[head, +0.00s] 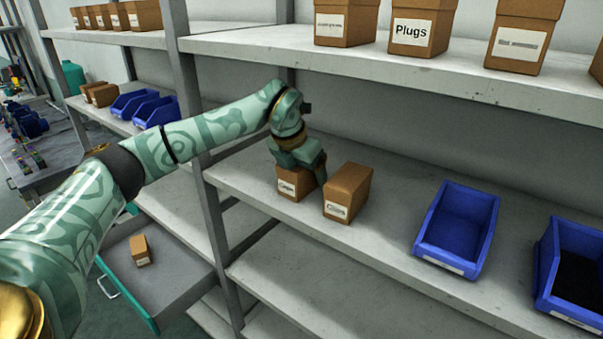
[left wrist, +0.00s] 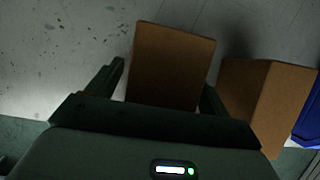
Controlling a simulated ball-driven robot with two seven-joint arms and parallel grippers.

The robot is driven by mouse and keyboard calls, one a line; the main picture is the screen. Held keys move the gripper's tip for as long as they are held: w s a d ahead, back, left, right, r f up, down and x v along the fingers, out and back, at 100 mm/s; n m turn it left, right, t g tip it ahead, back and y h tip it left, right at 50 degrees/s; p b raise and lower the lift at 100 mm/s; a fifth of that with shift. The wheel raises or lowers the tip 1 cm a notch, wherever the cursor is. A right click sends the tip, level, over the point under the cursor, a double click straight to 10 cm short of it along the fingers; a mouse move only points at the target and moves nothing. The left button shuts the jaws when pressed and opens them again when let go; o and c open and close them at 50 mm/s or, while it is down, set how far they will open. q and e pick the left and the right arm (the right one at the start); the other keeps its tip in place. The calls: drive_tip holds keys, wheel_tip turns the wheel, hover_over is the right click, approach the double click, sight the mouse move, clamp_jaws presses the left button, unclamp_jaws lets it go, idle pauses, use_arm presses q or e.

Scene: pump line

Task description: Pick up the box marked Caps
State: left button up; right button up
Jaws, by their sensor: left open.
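Two small brown cardboard boxes stand side by side on the middle shelf (head: 392,262). The left box (head: 290,186) has a white label that seems to read Caps, though it is small and blurred. The right box (head: 348,193) has a label too blurred to read surely. My left gripper (head: 301,168) is open over the left box, pointing down. In the left wrist view the left box (left wrist: 170,65) lies between the fingers of my left gripper (left wrist: 160,90), and the right box (left wrist: 265,95) is just outside the right finger. My right gripper is not in view.
Blue bins (head: 458,228) stand on the shelf to the right. The upper shelf (head: 250,42) holds several boxes, one marked Plugs (head: 418,30). A grey upright (head: 190,100) stands left of my gripper. An open drawer (head: 175,275) below holds a small box (head: 140,247).

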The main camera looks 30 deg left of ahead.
use_arm(q)
drive_tip(key=shift+f, duration=0.1)
drive_tip(key=c, duration=1.2)
